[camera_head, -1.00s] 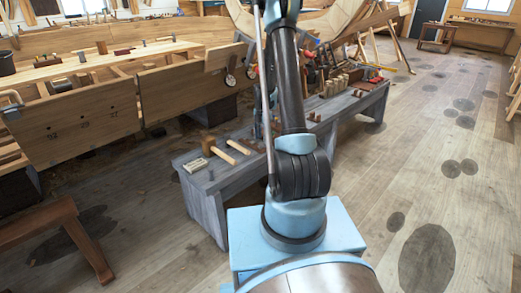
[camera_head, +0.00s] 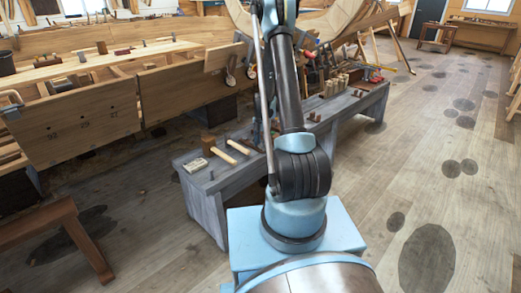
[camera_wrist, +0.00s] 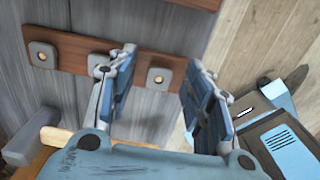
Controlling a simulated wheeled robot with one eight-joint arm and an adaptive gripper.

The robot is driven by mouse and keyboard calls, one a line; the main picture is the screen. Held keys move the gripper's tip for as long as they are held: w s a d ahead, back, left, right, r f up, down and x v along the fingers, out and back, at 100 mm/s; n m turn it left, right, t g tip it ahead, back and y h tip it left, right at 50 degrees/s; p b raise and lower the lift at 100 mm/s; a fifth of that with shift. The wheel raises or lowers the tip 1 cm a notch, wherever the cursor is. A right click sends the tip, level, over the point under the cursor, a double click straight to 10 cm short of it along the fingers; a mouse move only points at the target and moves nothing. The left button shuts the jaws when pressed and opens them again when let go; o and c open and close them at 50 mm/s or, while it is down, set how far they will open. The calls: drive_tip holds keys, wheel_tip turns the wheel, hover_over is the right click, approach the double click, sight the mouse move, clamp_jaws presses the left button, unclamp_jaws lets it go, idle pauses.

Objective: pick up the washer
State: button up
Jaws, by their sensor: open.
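In the wrist view, several small square grey washers with brass-coloured centres lie in a row on a reddish-brown wooden strip (camera_wrist: 72,62). One washer (camera_wrist: 160,76) shows in the gap between the fingers of my gripper (camera_wrist: 158,62). Another washer (camera_wrist: 98,60) is partly hidden behind the left finger, and a third washer (camera_wrist: 42,54) lies clear at the left. My gripper is open, with nothing held. I cannot tell the exact height of the fingertips above the strip. In the head view my own arm hides much of the middle of the bench, and the washers cannot be made out.
The strip lies on a grey wooden bench (camera_head: 205,187). Two light-handled tools (camera_head: 224,155) and a brush-like block (camera_head: 195,165) lie on its near end. Several tools stand towards its far end. A plank hull (camera_head: 80,125) is at left. The floor (camera_head: 400,150) at right is open.

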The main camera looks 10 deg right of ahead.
drive_tip(key=shift+f, duration=0.1)
idle(0.3)
drive_tip(key=c, duration=1)
